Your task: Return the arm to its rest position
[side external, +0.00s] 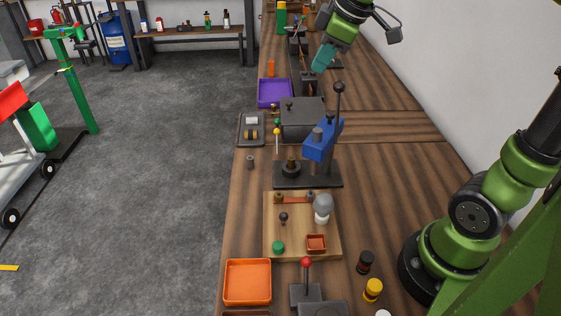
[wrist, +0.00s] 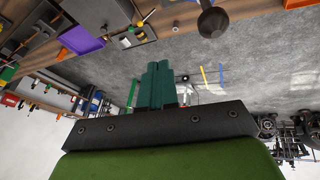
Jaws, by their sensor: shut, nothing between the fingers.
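My gripper (side external: 321,60) hangs from the green wrist at the top of the side external view, over the far part of the wooden bench. Its teal fingers are pressed together and hold nothing. In the wrist view the closed fingers of my gripper (wrist: 159,66) stand upright above a dark bar, with the grey floor behind them. The fingers appear apart from the bench and the things on it, but their exact height is hard to tell.
A blue lever press (side external: 322,142), a grey box (side external: 302,124) and a purple tray (side external: 274,93) stand on the bench (side external: 400,170). A wooden board (side external: 300,243) with small parts and an orange tray (side external: 247,281) are nearer. A white wall (side external: 460,60) borders the right.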

